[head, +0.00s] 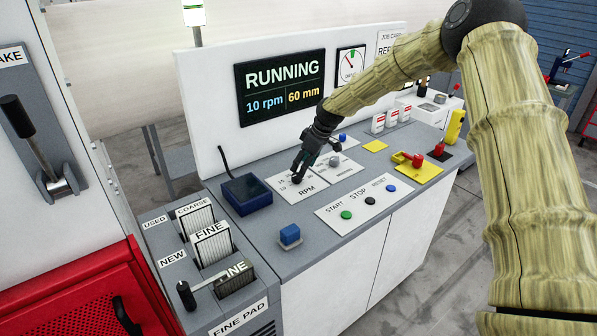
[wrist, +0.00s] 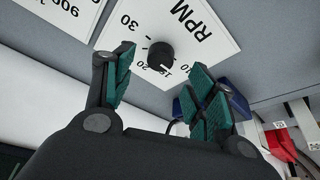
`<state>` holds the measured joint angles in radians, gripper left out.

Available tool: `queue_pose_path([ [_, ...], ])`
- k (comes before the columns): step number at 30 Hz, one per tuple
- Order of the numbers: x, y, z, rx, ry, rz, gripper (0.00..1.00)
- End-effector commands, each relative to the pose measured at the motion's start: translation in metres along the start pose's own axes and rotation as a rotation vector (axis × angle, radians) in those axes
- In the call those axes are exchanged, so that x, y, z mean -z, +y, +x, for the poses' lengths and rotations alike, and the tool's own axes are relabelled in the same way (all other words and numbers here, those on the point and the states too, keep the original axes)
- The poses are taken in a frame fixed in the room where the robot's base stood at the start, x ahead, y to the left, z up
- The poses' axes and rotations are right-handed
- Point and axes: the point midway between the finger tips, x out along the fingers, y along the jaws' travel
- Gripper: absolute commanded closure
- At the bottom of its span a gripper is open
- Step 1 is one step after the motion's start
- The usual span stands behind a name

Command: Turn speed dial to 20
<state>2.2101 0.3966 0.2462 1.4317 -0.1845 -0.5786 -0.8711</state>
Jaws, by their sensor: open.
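The speed dial (wrist: 160,56) is a small black round knob on a white RPM plate (wrist: 195,37) marked with numbers, 30, 20, 15 and 10 among them. A light pointer mark seems to show on the knob's lower right side, but its exact reading is too small to tell. The plate also shows in the head view (head: 309,191), where the knob is mostly hidden by my fingers. My gripper (head: 300,174) is just over that plate. In the wrist view my gripper (wrist: 162,72) is open, its green-padded fingers on either side of the knob with visible gaps.
The screen (head: 281,86) reads RUNNING, 10 rpm, 60 mm. A dark blue box (head: 246,194) stands left of the plate. The START/STOP/RESET panel (head: 362,216) lies to the right and front, and a blue block (head: 290,235) sits near the front edge. Another plate (head: 340,166) lies behind.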

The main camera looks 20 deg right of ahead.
Motion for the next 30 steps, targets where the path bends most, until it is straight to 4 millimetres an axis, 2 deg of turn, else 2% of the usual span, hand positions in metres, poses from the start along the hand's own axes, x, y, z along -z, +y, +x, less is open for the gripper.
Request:
queue_pose_path([
  [6,0.000,0.000,0.026,0.001,-0.002,0.000,0.44],
  [12,0.001,0.001,0.043,0.000,-0.001,0.000,0.44],
  [18,0.000,0.000,0.052,0.000,0.000,-0.001,0.44],
  [26,0.000,0.000,0.053,-0.001,0.000,-0.001,0.44],
  [30,0.000,0.000,0.053,-0.001,0.000,-0.001,0.66],
])
